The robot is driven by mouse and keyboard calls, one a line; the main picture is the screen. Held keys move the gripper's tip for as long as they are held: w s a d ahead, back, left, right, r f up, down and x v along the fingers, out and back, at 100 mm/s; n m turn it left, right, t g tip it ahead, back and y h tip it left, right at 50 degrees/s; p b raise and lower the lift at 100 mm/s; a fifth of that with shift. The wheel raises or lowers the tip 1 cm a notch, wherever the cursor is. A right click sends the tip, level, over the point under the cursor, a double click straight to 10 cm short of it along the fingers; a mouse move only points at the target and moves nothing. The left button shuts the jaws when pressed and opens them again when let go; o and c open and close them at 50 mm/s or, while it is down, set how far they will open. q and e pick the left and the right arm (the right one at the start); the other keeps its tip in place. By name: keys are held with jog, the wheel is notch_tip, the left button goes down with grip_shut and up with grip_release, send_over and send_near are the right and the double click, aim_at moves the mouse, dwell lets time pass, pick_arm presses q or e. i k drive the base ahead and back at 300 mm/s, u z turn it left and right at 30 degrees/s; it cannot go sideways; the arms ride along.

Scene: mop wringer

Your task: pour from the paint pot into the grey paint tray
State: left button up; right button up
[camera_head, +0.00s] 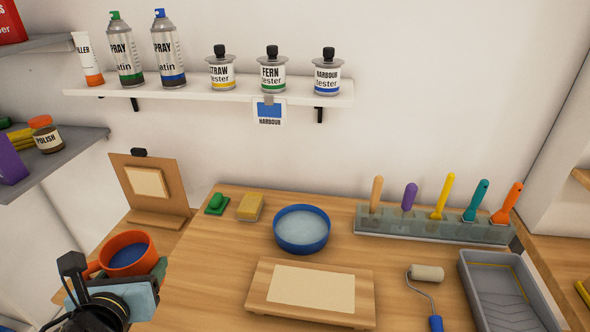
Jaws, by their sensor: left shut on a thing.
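The paint pot (118,239) is an orange round pot with blue paint inside, at the lower left of the head view. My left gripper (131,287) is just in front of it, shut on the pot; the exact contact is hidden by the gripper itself. A green part shows at the pot's right side. The grey paint tray (477,285) lies at the lower right of the wooden table, far from the pot. It looks empty, with a ribbed slope and a yellow line near its far end. My right gripper is not in view.
Between pot and tray are a blue bowl (301,246), a wooden board with a pale sheet (310,288) and a paint roller (427,274). A rack (420,228) of colourful-handled tools stands behind. A small easel (150,190) is behind the pot. Shelves hold cans and jars.

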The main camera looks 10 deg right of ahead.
aim_at(503, 295)
jog(key=u, duration=1.35)
jog(key=k, duration=1.9)
jog(key=z, duration=2.4)
jog(key=i, duration=1)
jog(key=z, duration=0.05)
